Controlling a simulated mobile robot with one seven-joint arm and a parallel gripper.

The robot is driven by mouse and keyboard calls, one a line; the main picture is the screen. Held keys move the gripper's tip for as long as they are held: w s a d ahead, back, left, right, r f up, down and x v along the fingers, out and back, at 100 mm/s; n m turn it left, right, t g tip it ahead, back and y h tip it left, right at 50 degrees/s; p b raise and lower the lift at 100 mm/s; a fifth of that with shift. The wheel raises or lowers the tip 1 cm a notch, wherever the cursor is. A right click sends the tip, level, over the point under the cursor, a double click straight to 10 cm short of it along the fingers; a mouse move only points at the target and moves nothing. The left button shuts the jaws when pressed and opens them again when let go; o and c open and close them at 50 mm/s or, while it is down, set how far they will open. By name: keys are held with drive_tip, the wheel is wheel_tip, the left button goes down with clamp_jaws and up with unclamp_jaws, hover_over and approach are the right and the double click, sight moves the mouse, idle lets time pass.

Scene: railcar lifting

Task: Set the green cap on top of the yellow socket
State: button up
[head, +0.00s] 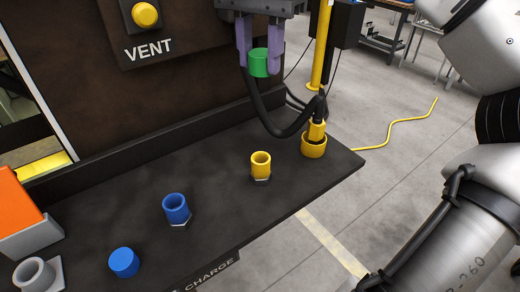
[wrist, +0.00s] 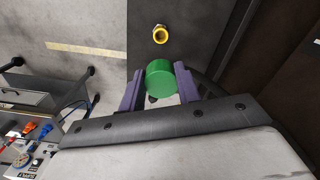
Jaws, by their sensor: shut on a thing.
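The green cap (head: 259,62) is held between the purple fingers of my gripper (head: 260,50), up in the air above the back of the dark shelf. In the wrist view the cap (wrist: 160,78) sits between both fingertips of my gripper (wrist: 160,88). The yellow socket (head: 261,166) stands upright and open-topped on the shelf, below and apart from the cap. The wrist view shows the socket (wrist: 160,34) beyond the cap, with its round opening visible.
A larger yellow fitting with a black hose (head: 315,142) stands right of the socket. A blue socket (head: 176,208) and blue cap (head: 123,262) are to the left. The VENT panel (head: 150,40) rises behind. The shelf (head: 225,195) is clear between the sockets.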

wheel_tip(320, 180, down, 17)
drive_tip(key=shift+p, duration=0.4)
drive_tip(key=shift+f, duration=0.1)
drive_tip(key=shift+f, duration=0.4)
drive_tip(key=o, duration=0.9)
drive_tip(key=shift+o, duration=0.2)
wheel_tip(320, 180, up, 13)
drive_tip(key=b, duration=0.1)
